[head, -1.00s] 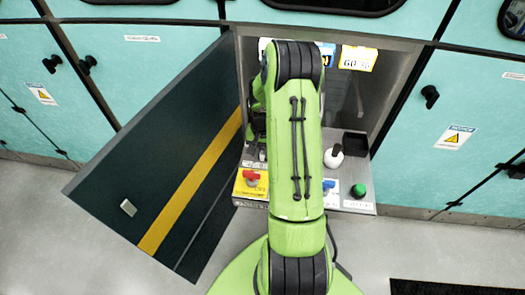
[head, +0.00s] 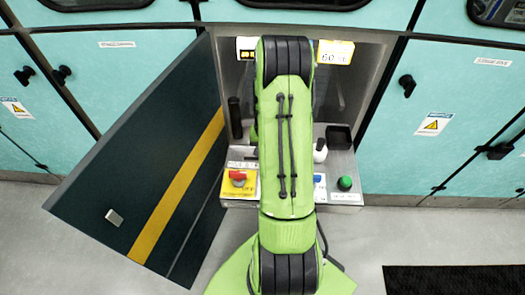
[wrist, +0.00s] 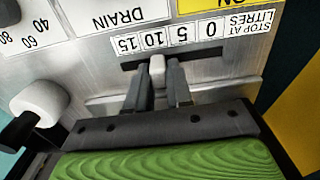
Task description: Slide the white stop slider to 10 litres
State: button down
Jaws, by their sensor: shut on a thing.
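The white stop slider (wrist: 157,68) sits in a dark slot below the upside-down STOP AT LITRES scale (wrist: 182,34) in the wrist view. It stands beside the 10 mark (wrist: 153,40), very slightly towards the 5. My gripper (wrist: 160,74) is shut on the slider, with one dark finger on each side of it. In the head view my green arm covers the slider and the gripper.
A white knob (wrist: 40,98) stands left of the fingers in the wrist view. In the head view, a red knob (head: 238,176) and a green button (head: 345,183) are on the front shelf. An open dark door (head: 130,165) hangs at the left.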

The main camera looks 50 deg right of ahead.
jog(key=c, duration=1.1)
grip_release()
notch_tip(320, 180, up, 16)
jog(key=p, duration=0.4)
jog(key=shift+f+p, duration=0.1)
jog(key=shift+p, duration=0.3)
